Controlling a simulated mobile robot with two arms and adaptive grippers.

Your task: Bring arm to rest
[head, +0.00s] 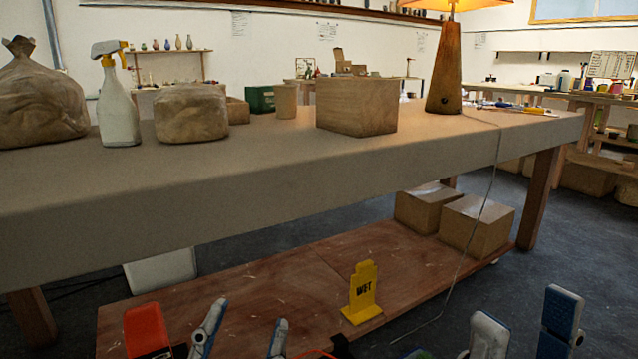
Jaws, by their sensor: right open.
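My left gripper (246,322) is at the bottom edge, left of centre, with its two grey-blue fingers apart and nothing visible between them. My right gripper (525,318) is at the bottom right with its fingers apart and empty. Both are low, in front of the workbench, and cut off by the picture edge. The lamp (445,75) stands upright on the bench top with a tapered wooden body and a glowing orange shade, cut off at the top. A thin cord (481,195) hangs over the bench's front edge down toward the floor.
The bench (270,175) carries a wrapped clay bag (40,95), a spray bottle (118,110) and clay blocks (357,106). On its low wooden shelf (235,290) stand a yellow wet sign (362,292) and cardboard boxes (477,225). A red object (147,330) shows at bottom left.

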